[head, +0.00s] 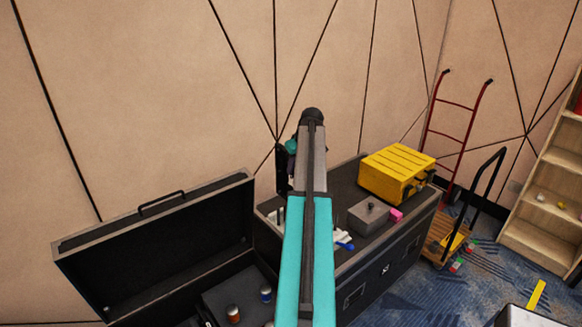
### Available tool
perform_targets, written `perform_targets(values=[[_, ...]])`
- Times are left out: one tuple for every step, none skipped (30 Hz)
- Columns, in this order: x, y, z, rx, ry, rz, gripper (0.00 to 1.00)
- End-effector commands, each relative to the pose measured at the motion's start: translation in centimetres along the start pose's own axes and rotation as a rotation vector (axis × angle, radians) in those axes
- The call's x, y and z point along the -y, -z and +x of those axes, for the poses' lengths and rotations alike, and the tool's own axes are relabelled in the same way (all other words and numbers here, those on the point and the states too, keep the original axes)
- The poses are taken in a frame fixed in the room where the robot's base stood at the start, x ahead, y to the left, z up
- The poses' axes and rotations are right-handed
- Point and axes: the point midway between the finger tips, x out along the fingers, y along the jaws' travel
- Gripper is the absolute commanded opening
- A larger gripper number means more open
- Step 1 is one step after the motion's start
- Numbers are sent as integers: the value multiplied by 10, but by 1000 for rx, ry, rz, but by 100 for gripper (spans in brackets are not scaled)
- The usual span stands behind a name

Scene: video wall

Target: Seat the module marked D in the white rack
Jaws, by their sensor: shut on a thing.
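My arm reaches up the middle of the head view and bends at its top, in front of a dark equipment case (335,262). The fingers of my gripper are hidden behind the arm, so what they hold does not show. Small white pieces (275,215) stand on the case top just left of the arm, and white and blue pieces (343,238) show just right of it. These may belong to the white rack, but the arm covers the middle. No letter D can be read, and I cannot pick out the module.
A yellow box (397,172), a grey box (368,217) and a pink block (396,215) sit on the case's right part. An open-lidded case (165,245) stands at left. A red hand truck (458,125), a flat cart (447,240) and wooden shelves (545,215) are at right.

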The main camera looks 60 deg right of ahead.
Motion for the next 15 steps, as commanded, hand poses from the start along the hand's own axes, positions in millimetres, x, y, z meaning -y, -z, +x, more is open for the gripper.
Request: perform_targets(values=[[1, 1, 0, -1, 0, -1, 0], [1, 1, 0, -1, 0, -2, 0], [2, 1, 1, -1, 1, -2, 0], [2, 1, 2, -1, 1, -2, 0], [2, 0, 3, -1, 1, -2, 0], [2, 0, 4, -1, 1, -3, 0], [2, 0, 5, -1, 1, -3, 0], [3, -1, 7, -1, 1, -3, 0], [3, -2, 9, -1, 2, -3, 0], [3, -2, 10, 0, 2, -3, 0], [3, -3, 12, 0, 2, -3, 0], [4, -4, 15, 0, 2, -4, 0], [4, -5, 17, 0, 3, -4, 0], [4, -6, 19, 0, 3, -4, 0], [4, -7, 22, 0, 3, -4, 0]])
